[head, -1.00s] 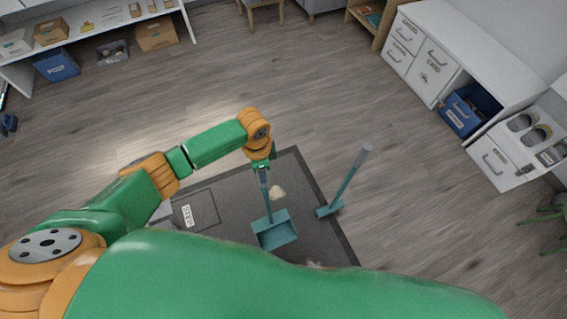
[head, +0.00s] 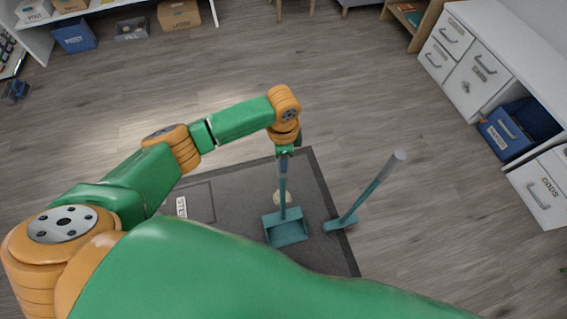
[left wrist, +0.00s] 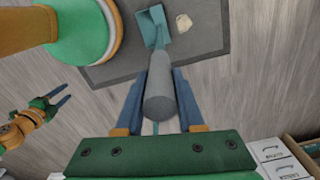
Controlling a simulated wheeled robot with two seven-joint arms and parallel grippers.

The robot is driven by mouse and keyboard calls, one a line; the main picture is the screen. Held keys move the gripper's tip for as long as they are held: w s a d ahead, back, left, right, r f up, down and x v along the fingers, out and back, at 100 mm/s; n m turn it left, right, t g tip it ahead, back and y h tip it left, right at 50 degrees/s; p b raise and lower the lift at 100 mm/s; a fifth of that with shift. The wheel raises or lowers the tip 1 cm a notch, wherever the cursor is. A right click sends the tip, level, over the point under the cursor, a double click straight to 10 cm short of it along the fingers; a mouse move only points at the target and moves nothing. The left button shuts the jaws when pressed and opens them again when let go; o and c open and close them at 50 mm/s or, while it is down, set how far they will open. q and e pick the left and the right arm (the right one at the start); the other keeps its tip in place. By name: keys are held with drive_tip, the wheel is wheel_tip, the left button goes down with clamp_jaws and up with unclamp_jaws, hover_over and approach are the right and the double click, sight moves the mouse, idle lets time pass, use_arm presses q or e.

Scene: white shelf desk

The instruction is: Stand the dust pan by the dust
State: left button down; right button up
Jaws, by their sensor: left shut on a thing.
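The teal dust pan (head: 287,232) with its long upright handle is over the dark mat; I cannot tell whether it touches it. My left gripper (head: 284,152) is shut on the upper handle. In the left wrist view the grey handle end (left wrist: 160,95) sits between the fingers (left wrist: 160,80), with the teal pan (left wrist: 153,24) below. My right gripper (left wrist: 67,98) is open and empty, away from the pan.
A teal broom (head: 370,190) leans upright to the right of the pan. The mat (head: 318,185) carries a label (head: 181,208) at left. White drawers (head: 470,75) and a blue bin (head: 508,130) stand at right. The wooden floor behind the mat is clear.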

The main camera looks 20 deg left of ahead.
use_arm(q)
drive_tip(key=shift+s+f, duration=0.1)
drive_tip(key=shift+f, duration=0.1)
use_arm(e)
drive_tip(key=shift+s+f, duration=0.1)
drive_tip(key=shift+f, duration=0.15)
use_arm(q)
drive_tip(key=c, duration=0.5)
unclamp_jaws()
wheel_tip(320, 180, up, 12)
drive_tip(key=p, duration=0.3)
use_arm(e)
wheel_tip(320, 180, up, 2)
drive_tip(key=shift+a+r, duration=0.1)
drive_tip(key=shift+r, duration=0.15)
